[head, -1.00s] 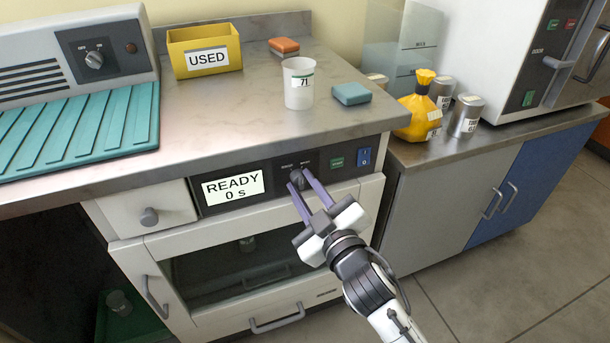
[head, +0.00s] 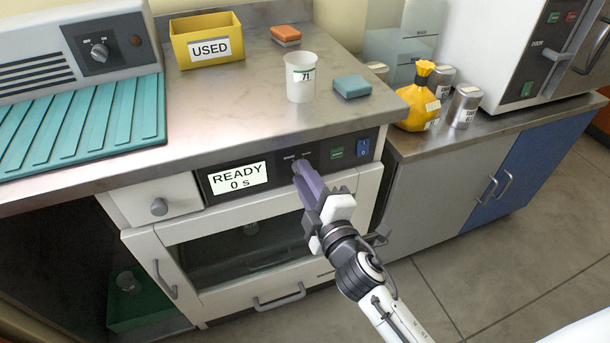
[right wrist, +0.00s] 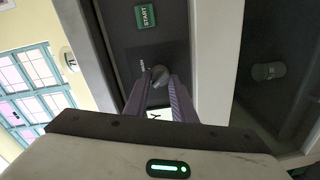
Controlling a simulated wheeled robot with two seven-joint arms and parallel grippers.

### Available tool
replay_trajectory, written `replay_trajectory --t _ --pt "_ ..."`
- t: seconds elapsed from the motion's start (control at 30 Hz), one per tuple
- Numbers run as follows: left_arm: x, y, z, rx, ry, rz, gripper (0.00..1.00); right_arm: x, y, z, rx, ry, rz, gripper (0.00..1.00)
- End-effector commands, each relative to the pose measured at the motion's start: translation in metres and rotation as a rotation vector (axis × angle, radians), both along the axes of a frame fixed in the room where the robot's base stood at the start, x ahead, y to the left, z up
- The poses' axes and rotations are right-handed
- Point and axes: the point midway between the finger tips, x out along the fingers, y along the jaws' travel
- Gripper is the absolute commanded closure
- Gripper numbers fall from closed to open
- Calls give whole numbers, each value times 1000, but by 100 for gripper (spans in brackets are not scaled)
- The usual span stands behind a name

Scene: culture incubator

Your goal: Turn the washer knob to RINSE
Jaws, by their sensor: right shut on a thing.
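The washer's dark control panel (head: 276,165) sits under the counter edge, with a display (head: 238,178) reading "READY 0 s". My right gripper (head: 301,170) is at the knob, its purple fingers lined up one behind the other and hiding the knob in the head view. In the right wrist view the grey knob (right wrist: 159,75) sits between the tips of the right gripper (right wrist: 160,84), which is shut on it. My left gripper is not in view.
A green START button (head: 337,152) and a blue switch (head: 363,148) are right of the knob. The washer's glass door (head: 245,255) is below. On the counter are a yellow USED bin (head: 208,45), a white cup (head: 299,82) and a teal block (head: 352,87).

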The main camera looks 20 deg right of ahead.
Motion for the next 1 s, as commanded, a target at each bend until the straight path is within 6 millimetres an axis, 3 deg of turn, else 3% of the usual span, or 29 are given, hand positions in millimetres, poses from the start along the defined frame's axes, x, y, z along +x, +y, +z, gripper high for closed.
replay_trajectory --t 0.5,0.53,0.63,1.0 --pt "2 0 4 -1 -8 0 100 0 1 0 -23 -2 2 99" --pt "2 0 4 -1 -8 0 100 0 1 0 -23 -2 2 75" --pt "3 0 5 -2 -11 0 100 0 1 0 -22 -2 1 58" --pt "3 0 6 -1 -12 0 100 -2 1 0 -21 0 2 58"
